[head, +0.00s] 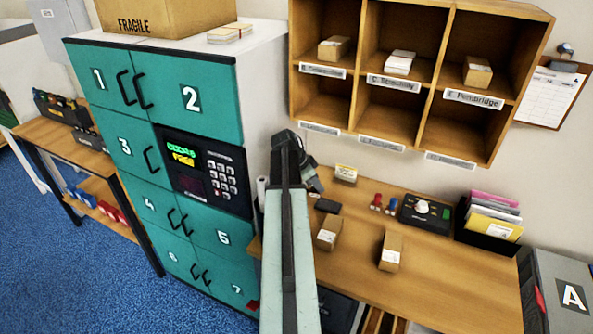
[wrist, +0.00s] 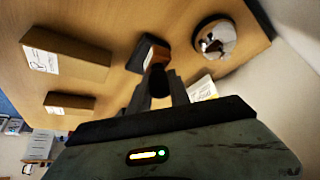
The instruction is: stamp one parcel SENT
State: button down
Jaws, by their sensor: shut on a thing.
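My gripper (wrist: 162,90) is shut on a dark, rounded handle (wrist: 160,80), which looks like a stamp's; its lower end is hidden. In the wrist view the handle stands in front of a small black pad-like box (wrist: 137,55), and I cannot tell whether they touch. In the head view my gripper (head: 316,186) is partly hidden by my arm, just above this black box (head: 327,206).
A black device with a dial (head: 425,213) and a black holder of envelopes (head: 488,236) stand at the bench's right. Wooden pigeonholes (head: 450,90) hang above. Teal lockers (head: 205,150) stand left. A round grey object (wrist: 213,42) sits near the bench edge.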

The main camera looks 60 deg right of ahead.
jog(key=shift+s+d, duration=0.1)
jog(key=shift+s, duration=0.35)
jog(key=shift+r, duration=0.2)
jog(key=s+d+r+p, duration=0.1)
jog(key=s+r+p, duration=0.2)
jog(key=s+p, duration=0.1)
notch_tip(320, 180, down, 6)
jog(key=b, duration=0.7)
jog(key=shift+w+d+f, duration=0.1)
jog(key=shift+d+f, duration=0.05)
jog(key=shift+f, duration=0.05)
jog(key=shift+f+b, duration=0.5)
jog(key=shift+b, duration=0.05)
dwell(1.1)
notch_tip(320, 180, up, 7)
jog(key=p, duration=0.7)
